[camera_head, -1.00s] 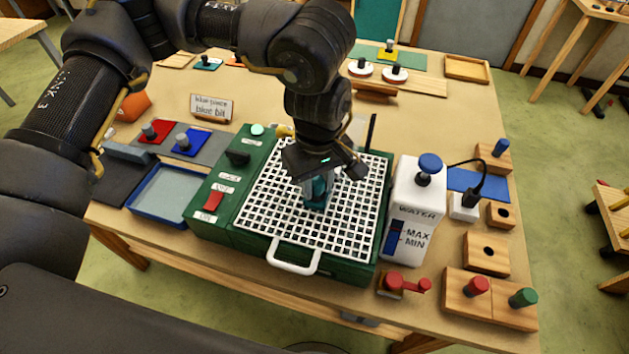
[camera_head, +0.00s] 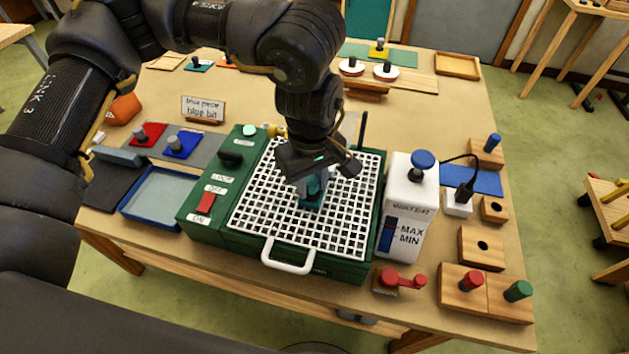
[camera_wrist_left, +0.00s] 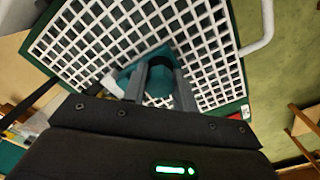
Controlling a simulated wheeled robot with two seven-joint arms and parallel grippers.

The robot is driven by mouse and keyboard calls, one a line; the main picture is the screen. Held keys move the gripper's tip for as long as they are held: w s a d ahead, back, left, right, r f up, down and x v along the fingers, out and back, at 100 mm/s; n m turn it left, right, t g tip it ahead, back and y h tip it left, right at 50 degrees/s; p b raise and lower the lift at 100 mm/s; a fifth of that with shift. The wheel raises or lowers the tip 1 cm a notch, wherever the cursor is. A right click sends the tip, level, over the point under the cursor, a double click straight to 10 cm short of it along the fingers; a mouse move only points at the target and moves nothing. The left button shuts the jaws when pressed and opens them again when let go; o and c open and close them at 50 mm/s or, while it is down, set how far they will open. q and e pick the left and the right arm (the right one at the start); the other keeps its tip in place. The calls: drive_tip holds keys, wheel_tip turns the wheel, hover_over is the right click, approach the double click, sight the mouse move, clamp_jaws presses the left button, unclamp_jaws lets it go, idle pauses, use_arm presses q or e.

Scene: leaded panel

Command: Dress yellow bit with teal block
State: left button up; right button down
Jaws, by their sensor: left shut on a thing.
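My left gripper (camera_head: 312,194) is shut on a teal block (camera_head: 314,187) above the white grid of the green grinder. In the left wrist view the teal block (camera_wrist_left: 160,86) shows between the fingers, close over the grid. I cannot tell whether it touches the grid. I cannot make out a yellow bit for certain; a small yellowish part (camera_head: 277,131) shows at the grinder's back edge, partly behind my arm. A yellow piece (camera_head: 378,49) with a dark knob lies on the green mat at the back. My right gripper is not in view.
The green grinder (camera_head: 200,232) carries a red switch (camera_head: 205,202) and a front handle. A white water bottle (camera_head: 405,195) stands right of it. A blue tray (camera_head: 165,197) lies left. Wooden blocks with coloured pegs (camera_head: 471,281) line the right edge.

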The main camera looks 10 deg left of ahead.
use_arm(q)
drive_tip(key=shift+a, duration=0.4)
drive_tip(key=shift+w+a, duration=0.1)
drive_tip(key=shift+a, duration=0.25)
drive_tip(key=shift+a, duration=0.35)
drive_tip(key=shift+d, duration=0.3)
idle(0.4)
drive_tip(key=shift+d, duration=0.45)
drive_tip(key=shift+d+b, duration=0.1)
drive_tip(key=shift+b, duration=0.2)
drive_tip(key=shift+d, duration=0.3)
drive_tip(key=shift+d, duration=0.3)
drive_tip(key=shift+c, duration=0.8)
